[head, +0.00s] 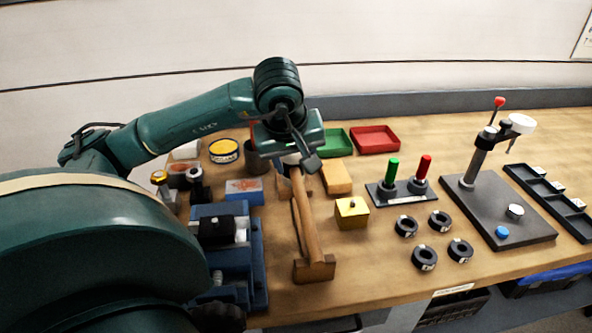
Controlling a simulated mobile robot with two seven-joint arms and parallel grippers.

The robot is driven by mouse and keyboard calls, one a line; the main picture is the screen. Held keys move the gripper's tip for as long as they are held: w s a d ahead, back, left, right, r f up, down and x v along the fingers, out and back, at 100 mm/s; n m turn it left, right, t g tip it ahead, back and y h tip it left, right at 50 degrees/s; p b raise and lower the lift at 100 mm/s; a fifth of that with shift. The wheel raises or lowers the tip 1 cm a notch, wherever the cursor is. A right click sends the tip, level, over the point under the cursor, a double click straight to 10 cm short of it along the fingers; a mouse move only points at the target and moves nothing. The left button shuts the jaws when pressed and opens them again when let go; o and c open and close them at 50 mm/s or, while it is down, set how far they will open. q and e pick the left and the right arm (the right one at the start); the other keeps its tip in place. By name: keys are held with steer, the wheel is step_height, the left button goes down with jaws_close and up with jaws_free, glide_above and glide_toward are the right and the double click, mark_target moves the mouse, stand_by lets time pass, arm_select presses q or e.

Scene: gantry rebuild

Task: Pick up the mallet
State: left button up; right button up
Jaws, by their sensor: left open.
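The wooden mallet (308,225) lies on the workbench with its brown block head (314,269) toward the near edge. Its handle runs away from me, up to beneath my left gripper (304,155). My left gripper is open and points down over the far end of the handle, its fingers partly hidden by the wrist. I cannot tell whether the fingers touch the handle. My right gripper does not show.
A blue vise (232,262) stands left of the mallet, and a yellow block (352,212) sits to its right. Black rings (424,257), a stand with green and red handles (404,192), and a lever press (497,215) lie further right. Red (375,139) and green (338,142) trays stand behind.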

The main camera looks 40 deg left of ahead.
mark_target(297, 179)
arm_select(q)
steer(key=x, duration=0.3)
steer(key=shift+w+f, duration=0.1)
steer(key=shift+f, duration=0.15)
steer(key=x, duration=0.3)
steer(key=p+x, duration=0.1)
steer(key=shift+s+a+f, duration=0.15)
steer(key=shift+s+f, duration=0.1)
steer(key=shift+f, duration=0.15)
steer(key=shift+w+a+f, duration=0.1)
steer(key=shift+w+f, duration=0.05)
steer(key=shift+f, duration=0.2)
jaws_close()
steer(key=shift+r, duration=0.1)
